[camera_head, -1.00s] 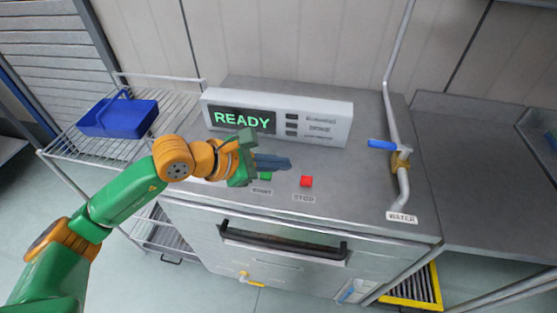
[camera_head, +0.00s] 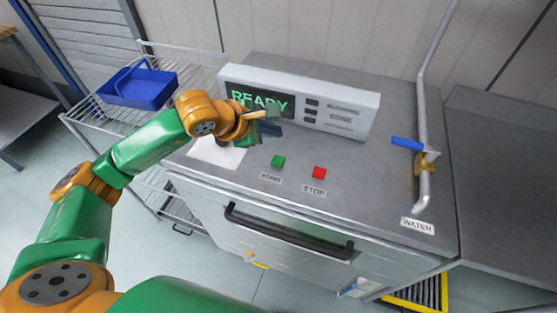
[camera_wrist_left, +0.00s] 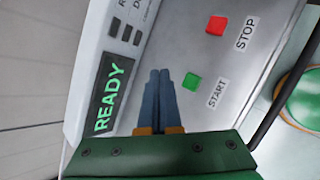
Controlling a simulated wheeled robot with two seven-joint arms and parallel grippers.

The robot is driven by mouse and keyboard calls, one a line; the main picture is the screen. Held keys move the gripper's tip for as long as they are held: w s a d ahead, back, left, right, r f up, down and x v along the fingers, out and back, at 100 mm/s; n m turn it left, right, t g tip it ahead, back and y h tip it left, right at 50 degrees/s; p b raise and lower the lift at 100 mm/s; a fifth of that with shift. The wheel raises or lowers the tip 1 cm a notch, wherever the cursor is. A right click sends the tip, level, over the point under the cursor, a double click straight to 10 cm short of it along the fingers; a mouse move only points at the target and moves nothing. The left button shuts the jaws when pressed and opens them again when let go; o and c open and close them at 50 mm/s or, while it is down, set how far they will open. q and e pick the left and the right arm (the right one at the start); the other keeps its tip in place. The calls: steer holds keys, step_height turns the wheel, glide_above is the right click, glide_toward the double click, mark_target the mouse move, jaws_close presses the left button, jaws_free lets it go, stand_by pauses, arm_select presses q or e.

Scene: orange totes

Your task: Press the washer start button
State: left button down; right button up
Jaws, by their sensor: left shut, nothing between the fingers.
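The green start button (camera_head: 278,161) sits on the washer's grey top (camera_head: 380,160), above a START label. It also shows in the left wrist view (camera_wrist_left: 192,82), just right of the fingertips and apart from them. The red stop button (camera_head: 319,173) is to its right in the head view. My left gripper (camera_head: 273,128) is shut and empty, above the washer top between the display box and the green button. Its blue-grey fingers (camera_wrist_left: 159,76) lie together in the left wrist view. The display (camera_head: 259,101) reads READY, partly covered by my gripper. My right gripper is not in view.
A water pipe with a blue valve handle (camera_head: 407,144) rises at the washer's right. A dark door handle (camera_head: 288,233) crosses the washer front. A blue basket (camera_head: 138,88) stands on a wire rack at left. The top around the buttons is clear.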

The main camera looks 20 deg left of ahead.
mark_target(274, 162)
arm_select(q)
step_height(274, 162, down, 7)
steer(key=b, duration=0.4)
steer(key=shift+r, duration=0.15)
steer(key=shift+f+b, duration=0.25)
steer(key=shift+b, duration=0.2)
stand_by(1.2)
steer(key=shift+f+b, duration=0.4)
steer(key=shift+b, duration=0.3)
steer(key=shift+f+b, duration=0.45)
steer(key=shift+b, duration=0.15)
stand_by(0.4)
steer(key=shift+r, duration=0.1)
steer(key=shift+r+p, duration=0.45)
steer(key=shift+r, duration=0.35)
steer(key=shift+r, duration=0.15)
